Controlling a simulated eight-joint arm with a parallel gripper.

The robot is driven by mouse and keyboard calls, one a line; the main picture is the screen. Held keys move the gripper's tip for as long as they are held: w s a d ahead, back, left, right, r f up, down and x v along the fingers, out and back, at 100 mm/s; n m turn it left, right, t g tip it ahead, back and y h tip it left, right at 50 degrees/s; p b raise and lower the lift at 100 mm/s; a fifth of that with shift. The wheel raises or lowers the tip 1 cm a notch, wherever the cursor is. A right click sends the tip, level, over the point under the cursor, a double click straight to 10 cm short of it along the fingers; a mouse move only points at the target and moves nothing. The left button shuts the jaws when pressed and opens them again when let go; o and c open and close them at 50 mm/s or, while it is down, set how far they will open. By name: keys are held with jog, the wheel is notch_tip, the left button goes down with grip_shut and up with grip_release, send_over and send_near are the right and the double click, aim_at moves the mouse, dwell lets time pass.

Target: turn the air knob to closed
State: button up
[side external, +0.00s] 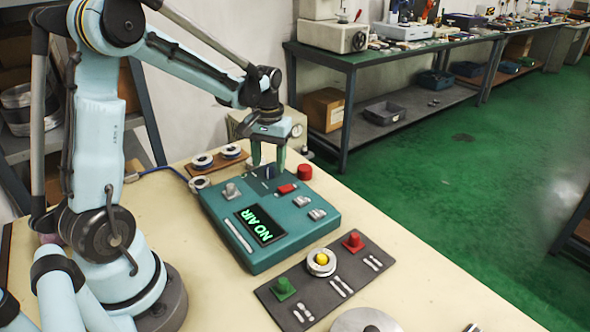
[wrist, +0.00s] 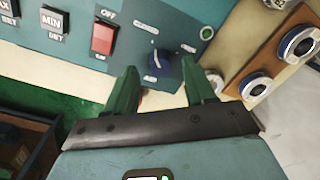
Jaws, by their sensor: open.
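The teal control box (side external: 250,262) stands on the table with its lit display (side external: 260,225) reading "NO AIR". My gripper (side external: 268,167) is over the box's far edge, pointing down. In the wrist view its green fingers (wrist: 160,75) are open, one on each side of the knob in the picture. I cannot tell whether they touch it. The fingers largely hide the knob in the side view.
A red rocker switch (side external: 287,188) and a red round button (side external: 304,172) are close to my fingers. A wooden rack with ringed parts (side external: 218,160) stands behind the box. A dark mat (side external: 330,268) with coloured pieces lies in front.

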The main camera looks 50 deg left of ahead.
aim_at(271, 168)
notch_tip(271, 168, up, 11)
jog(key=shift+d+f, duration=0.15)
jog(key=shift+f, duration=0.05)
jog(key=shift+d, duration=0.1)
dwell(0.4)
jog(key=s+d+f+m+t, duration=0.1)
jog(key=s+d+m+t, duration=0.2)
jog(key=d, duration=0.4)
jog(key=s+d+f+m+t, duration=0.2)
jog(key=s+d+m+t, duration=0.2)
jog(key=d, duration=0.4)
jog(key=shift+s, duration=0.35)
